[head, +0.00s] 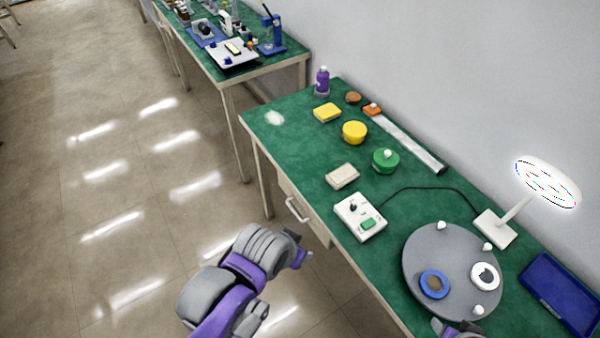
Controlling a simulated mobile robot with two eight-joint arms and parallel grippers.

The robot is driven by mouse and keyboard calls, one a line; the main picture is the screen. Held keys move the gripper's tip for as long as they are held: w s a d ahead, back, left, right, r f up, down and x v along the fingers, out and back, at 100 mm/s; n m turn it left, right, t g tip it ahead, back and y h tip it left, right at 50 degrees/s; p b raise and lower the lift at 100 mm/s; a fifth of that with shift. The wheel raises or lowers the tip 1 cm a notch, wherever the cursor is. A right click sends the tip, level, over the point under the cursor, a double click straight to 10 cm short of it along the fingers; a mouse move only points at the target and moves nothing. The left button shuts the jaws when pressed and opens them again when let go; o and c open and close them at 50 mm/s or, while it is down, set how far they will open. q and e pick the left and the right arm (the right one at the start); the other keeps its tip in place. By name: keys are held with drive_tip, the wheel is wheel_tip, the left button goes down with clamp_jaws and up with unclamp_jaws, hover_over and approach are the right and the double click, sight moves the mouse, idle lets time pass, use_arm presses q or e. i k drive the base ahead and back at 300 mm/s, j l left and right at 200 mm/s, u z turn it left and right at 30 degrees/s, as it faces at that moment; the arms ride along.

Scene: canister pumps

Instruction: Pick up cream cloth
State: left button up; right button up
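The cream cloth (342,177), a small folded beige pad, lies flat on the green top of the near bench (300,160), close to its front edge. My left gripper (300,252) is in front of the bench, lower left of the cloth and apart from it. Its fingers are small and partly turned away, so I cannot tell its opening. Part of my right gripper (456,330) shows at the bottom edge by the grey disc; its fingertips are not clear. Nothing covers the cloth.
Right of the cloth are a white control box (360,216), a green canister (386,160) and a grey turntable (430,250). A yellow canister (354,132) and yellow sponge (327,112) stand behind. A drawer handle (297,210) juts from the bench front. Bench left of the cloth is clear.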

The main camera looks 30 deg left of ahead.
sight(339, 178)
drive_tip(key=u, duration=0.6)
drive_tip(key=z, duration=1.35)
drive_tip(key=u, duration=1.4)
drive_tip(key=i+l+z, duration=0.15)
drive_tip(key=z, duration=0.25)
drive_tip(key=i+z, duration=0.4)
